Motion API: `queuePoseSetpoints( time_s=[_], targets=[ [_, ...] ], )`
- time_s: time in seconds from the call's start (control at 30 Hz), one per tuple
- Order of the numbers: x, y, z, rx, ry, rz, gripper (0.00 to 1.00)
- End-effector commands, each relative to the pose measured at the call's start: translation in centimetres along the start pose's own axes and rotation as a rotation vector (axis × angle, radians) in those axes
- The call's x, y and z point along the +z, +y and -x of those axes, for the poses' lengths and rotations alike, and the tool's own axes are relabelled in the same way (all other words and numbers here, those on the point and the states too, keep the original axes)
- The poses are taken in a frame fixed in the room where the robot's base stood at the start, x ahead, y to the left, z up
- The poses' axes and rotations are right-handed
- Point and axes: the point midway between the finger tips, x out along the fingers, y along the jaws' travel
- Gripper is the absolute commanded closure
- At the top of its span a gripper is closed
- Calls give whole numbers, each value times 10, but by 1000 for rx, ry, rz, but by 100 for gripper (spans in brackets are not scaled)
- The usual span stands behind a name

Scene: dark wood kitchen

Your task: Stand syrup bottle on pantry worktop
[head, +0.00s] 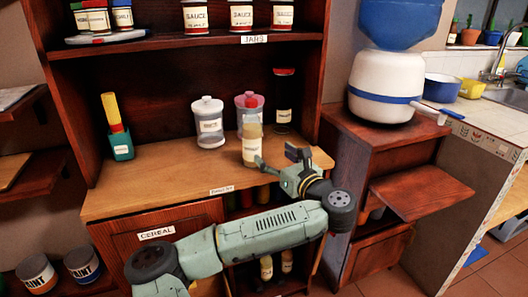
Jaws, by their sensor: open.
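A small bottle (252,145) with a yellowish body and pale label looks like the syrup bottle, but I cannot read its label. It is upright and appears to stand on the pantry worktop (170,172), near the front edge. My gripper (278,158) is open, with nothing visible between its fingers. One fingertip is just right of the bottle's lower part; I cannot tell whether they touch. The arm reaches in from below and hides part of the worktop's front edge.
Behind the bottle stand a white canister (208,122), a pinkish red-lidded container (242,106) and a dark bottle (284,103). A green cup (121,145) holding something yellow stands left. The jar shelf (170,43) is above. The worktop's left middle is clear.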

Motion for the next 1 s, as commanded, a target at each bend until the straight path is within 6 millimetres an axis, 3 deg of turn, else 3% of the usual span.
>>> queuePoseSetpoints(
  time_s=[0.3, 0.4, 0.47, 0.53, 0.63, 0.77, 0.8, 0.87, 0.9, 0.97, 1.0],
  targets=[
    [1, 0, 5, -1, 0, 4, 30],
    [12, -4, 5, -32, 3, 79, 30],
    [29, -8, 5, -80, 6, 195, 30],
    [62, -11, 4, -160, 5, 407, 30],
    [132, 3, 2, -305, -16, 806, 30],
    [230, 69, 5, -508, -102, 1331, 30],
    [256, 100, 8, -572, -143, 1480, 30],
    [290, 152, 16, -673, -216, 1676, 30],
    [308, 188, 23, -742, -270, 1789, 30],
    [330, 244, 39, -852, -359, 1934, 30],
    [340, 281, 51, -928, -421, 2014, 30]
  ],
)
